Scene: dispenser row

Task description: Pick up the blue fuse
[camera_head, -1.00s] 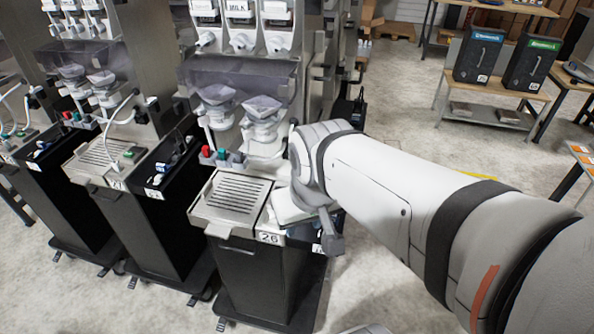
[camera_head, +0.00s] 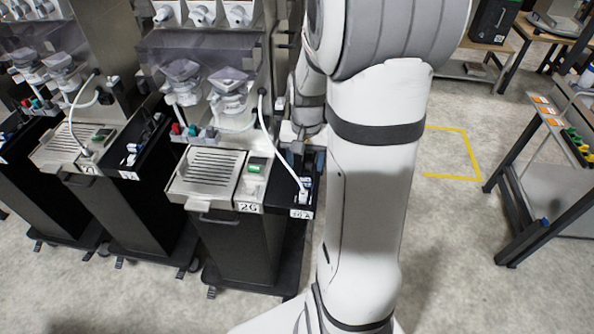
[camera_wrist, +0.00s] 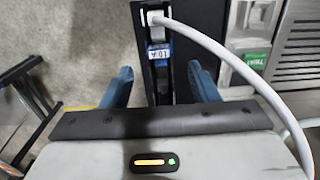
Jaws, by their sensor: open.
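The blue fuse (camera_wrist: 160,52), marked what reads as "10 A", sits in a narrow dark slot of a black module in the wrist view. It lies just below a white plug (camera_wrist: 155,18). My gripper (camera_wrist: 163,82) is open, with one blue finger on each side of the slot and nothing between them. The fuse is ahead of the fingertips, roughly between their lines, and apart from them. In the head view my gripper is mostly hidden behind my arm beside dispenser 26, and I cannot make out the fuse there.
A white cable (camera_wrist: 232,62) curves from the plug past the right finger. Dispenser 26 (camera_head: 243,240) stands left of my arm, with more dispensers farther left. A table with trays (camera_head: 549,123) is at the right. The floor between is clear, with yellow tape (camera_head: 467,150).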

